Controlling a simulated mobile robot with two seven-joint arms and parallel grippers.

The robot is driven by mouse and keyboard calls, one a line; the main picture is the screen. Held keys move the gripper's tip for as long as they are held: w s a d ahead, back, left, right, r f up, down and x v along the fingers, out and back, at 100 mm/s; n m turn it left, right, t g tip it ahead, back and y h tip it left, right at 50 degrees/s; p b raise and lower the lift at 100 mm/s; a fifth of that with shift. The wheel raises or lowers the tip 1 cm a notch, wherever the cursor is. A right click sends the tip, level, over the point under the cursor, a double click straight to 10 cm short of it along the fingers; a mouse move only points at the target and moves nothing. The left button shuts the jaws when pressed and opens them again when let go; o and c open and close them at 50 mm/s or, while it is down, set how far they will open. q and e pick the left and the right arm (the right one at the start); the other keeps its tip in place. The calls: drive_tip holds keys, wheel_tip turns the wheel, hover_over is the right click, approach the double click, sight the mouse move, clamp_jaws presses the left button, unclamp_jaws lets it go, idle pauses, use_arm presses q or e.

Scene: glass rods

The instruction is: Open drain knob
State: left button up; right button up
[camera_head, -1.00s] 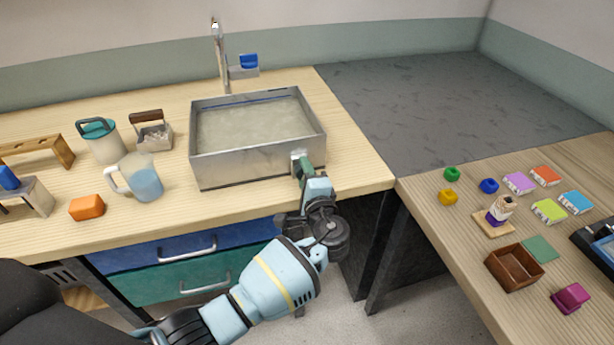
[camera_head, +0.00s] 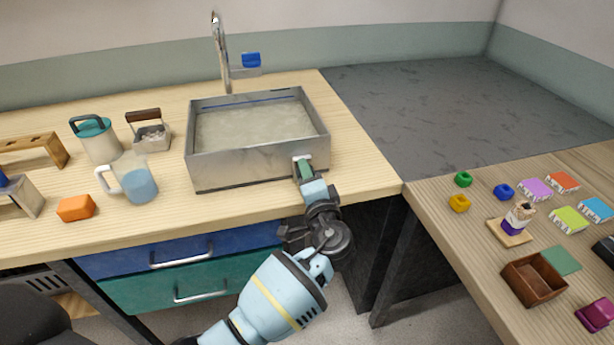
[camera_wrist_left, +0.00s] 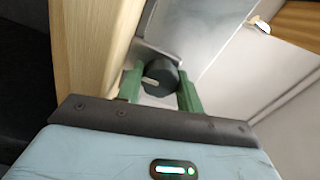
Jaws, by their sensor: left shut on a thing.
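The drain knob (camera_wrist_left: 160,77) is a dark round knob with a pale mark, on a light plate at the front right of the metal sink. In the left wrist view it sits between the two green fingers of my left gripper (camera_wrist_left: 160,92), which is shut on it. In the head view my left gripper (camera_head: 303,172) reaches up to the right part of the front wall of the sink (camera_head: 235,166) and hides the knob. The sink holds cloudy, greyish water (camera_head: 250,127). My right gripper is in neither current view.
A faucet (camera_head: 221,55) stands behind the sink. A pitcher (camera_head: 138,182) of blue liquid, an orange block (camera_head: 76,208) and a teal-lidded jug (camera_head: 98,140) stand left of it. Blue and green drawers lie below the counter. The dark grey surface (camera_head: 440,110) at right is clear.

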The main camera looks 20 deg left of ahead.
use_arm(q)
drive_tip(key=o, duration=0.8)
drive_tip(key=shift+o, duration=0.9)
